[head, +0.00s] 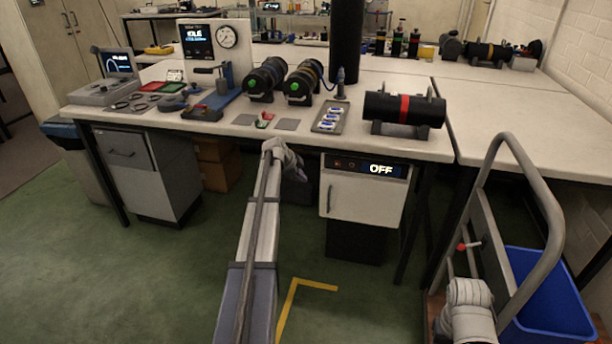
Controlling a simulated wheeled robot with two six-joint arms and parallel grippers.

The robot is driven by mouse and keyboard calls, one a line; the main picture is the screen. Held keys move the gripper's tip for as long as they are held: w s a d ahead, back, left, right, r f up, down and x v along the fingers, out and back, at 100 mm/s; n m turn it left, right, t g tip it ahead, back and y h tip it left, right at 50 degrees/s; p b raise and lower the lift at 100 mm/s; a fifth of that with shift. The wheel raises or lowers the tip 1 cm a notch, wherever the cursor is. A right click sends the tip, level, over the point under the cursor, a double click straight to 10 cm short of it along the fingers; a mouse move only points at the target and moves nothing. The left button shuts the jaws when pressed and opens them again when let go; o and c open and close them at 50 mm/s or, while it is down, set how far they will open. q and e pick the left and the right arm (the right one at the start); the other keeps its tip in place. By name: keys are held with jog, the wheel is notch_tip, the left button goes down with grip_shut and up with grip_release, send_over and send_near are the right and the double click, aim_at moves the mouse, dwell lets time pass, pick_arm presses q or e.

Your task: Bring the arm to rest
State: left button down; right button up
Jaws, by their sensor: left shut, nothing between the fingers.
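My left arm reaches up from the bottom middle of the head view. Its gripper (296,168) is shut and empty, in front of the bench's front edge and apart from the items on the bench. A pale part of my right arm (468,308) shows at the bottom right, beside the trolley. My right gripper does not show. A black cylinder with a red band (404,108) lies in a cradle on the bench (425,148). Two black cylinders with green ends (262,82) (301,85) lie further left.
A white cabinet marked OFF (350,200) and a grey drawer unit (140,175) stand under the bench. A trolley with a tall handle (530,170) and a blue bin (545,300) stand at the right. Green floor is clear at the left.

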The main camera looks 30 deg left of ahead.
pick_arm(q)
jog(key=s+d+r+n+g+p, duration=0.1)
jog(key=s+d+r+p, duration=0.25)
jog(key=d, duration=0.65)
jog(key=s+d+r+g+h+p, duration=0.1)
jog(key=s+d+r+g+p, duration=0.2)
jog(key=d, duration=0.7)
jog(key=s+d+r+n+p, duration=0.1)
jog(key=s+d+r+p, duration=0.3)
jog(key=d, duration=0.6)
jog(key=s+d+r+n+g+y+p, duration=0.1)
jog(key=s+d+r+p, duration=0.2)
jog(key=s+d+p, duration=0.2)
jog(key=s+d+r+n+g+y+p, duration=0.1)
jog(key=s+d+r+p, duration=0.3)
jog(key=s+d, duration=0.4)
jog(key=s+d+r+n+g+y+p, duration=0.1)
jog(key=s+d+r+p, duration=0.3)
jog(key=s, duration=0.7)
jog(key=shift+s+d+n+g+p, duration=0.25)
jog(key=shift+d+n+p, duration=0.45)
jog(key=shift+d+p, duration=0.4)
jog(key=shift+d, duration=0.1)
